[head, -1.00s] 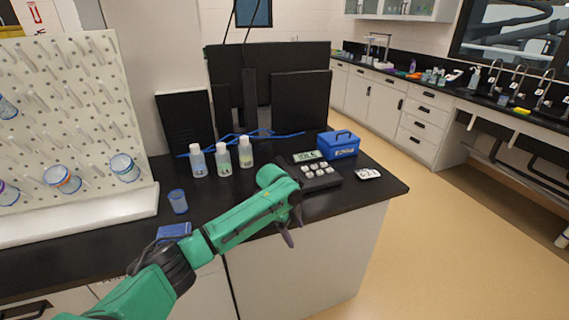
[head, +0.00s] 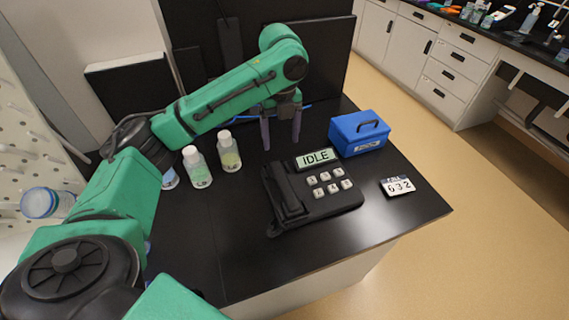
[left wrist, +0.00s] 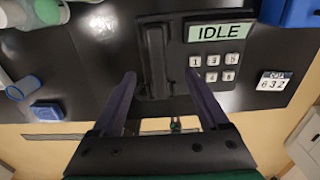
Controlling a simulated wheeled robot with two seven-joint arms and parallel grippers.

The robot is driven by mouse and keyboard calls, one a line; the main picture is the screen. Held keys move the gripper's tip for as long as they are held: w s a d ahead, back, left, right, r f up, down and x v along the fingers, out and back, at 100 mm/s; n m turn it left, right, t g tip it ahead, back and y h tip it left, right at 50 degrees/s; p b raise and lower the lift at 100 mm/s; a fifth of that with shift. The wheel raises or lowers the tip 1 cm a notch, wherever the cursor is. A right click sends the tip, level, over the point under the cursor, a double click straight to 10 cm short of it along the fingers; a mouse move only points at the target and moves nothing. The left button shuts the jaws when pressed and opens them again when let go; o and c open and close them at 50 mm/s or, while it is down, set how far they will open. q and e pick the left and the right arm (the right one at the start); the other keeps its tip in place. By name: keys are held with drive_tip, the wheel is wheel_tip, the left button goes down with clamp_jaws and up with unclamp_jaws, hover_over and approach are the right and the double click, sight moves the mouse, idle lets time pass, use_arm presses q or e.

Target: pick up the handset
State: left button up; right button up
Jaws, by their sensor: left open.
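A black desk phone sits on the black bench top, with its keypad (head: 328,183) of light keys and a display (head: 316,158) reading IDLE. The black handset (head: 284,196) rests in its cradle on the phone's left side. My left gripper (head: 281,145) is open and empty above the bench, behind the phone in the head view. In the left wrist view its two fingers (left wrist: 160,82) point toward the phone, with the handset (left wrist: 155,60) between them in the picture, not gripped. My right gripper does not show.
A blue box (head: 358,134) with a handle stands behind the phone to the right. A small card reading 632 (head: 398,186) lies near the right edge. Bottles (head: 197,168) with white caps stand to the left. Dark panels stand at the back. Bench in front of the phone is clear.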

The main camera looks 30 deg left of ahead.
use_arm(q)
drive_tip(key=p, duration=0.2)
hover_over(282, 179)
drive_tip(key=f, duration=0.6)
drive_tip(key=shift+s+f, duration=0.1)
drive_tip(key=shift+s, duration=0.1)
drive_tip(key=f+p, duration=0.1)
drive_tip(key=f, duration=0.3)
drive_tip(key=f+p, duration=0.1)
drive_tip(key=f, duration=0.1)
drive_tip(key=shift+w+f+p, duration=0.25)
drive_tip(key=shift+f+p, duration=0.05)
drive_tip(key=shift+f, duration=0.1)
drive_tip(key=shift+s+d, duration=0.1)
drive_tip(key=shift+s, duration=0.05)
drive_tip(key=c, duration=0.4)
clamp_jaws()
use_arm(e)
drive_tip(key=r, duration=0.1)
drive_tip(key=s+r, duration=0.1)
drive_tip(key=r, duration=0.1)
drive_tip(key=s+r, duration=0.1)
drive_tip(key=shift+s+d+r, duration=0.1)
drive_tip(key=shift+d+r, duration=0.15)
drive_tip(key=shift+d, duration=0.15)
